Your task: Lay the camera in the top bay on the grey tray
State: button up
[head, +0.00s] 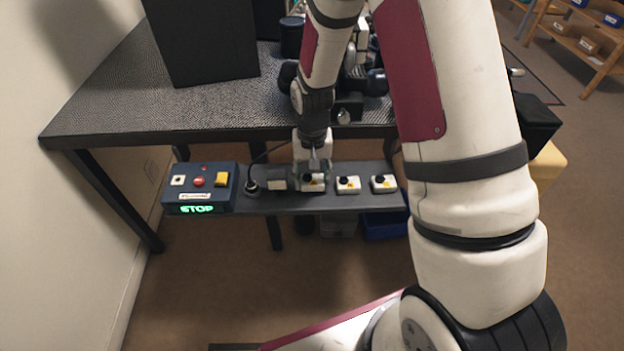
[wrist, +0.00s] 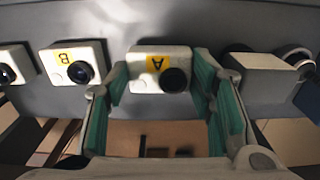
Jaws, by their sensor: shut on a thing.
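A small white camera (wrist: 143,82) with a yellow label marked A and a black lens is between the teal-padded fingers of my gripper (wrist: 161,80). The gripper is shut on it. In the head view my gripper (head: 312,174) reaches down over this camera at a long grey shelf (head: 290,204). Whether the camera touches the shelf cannot be told. A second camera (wrist: 92,56), labelled B, and a third camera (wrist: 10,68) stand beside it; both show to its right in the head view. I cannot make out a separate tray with bays.
A blue control box (head: 226,183) with a lit STOP sign sits at the shelf's left end. A pale box (wrist: 258,80) and a round dark piece (head: 252,188) stand between it and my gripper. A dark textured table (head: 130,110) with a black panel (head: 205,40) lies behind.

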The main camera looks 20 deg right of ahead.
jog(key=shift+f, duration=0.55)
jog(key=shift+f, duration=0.15)
jog(key=o, duration=0.9)
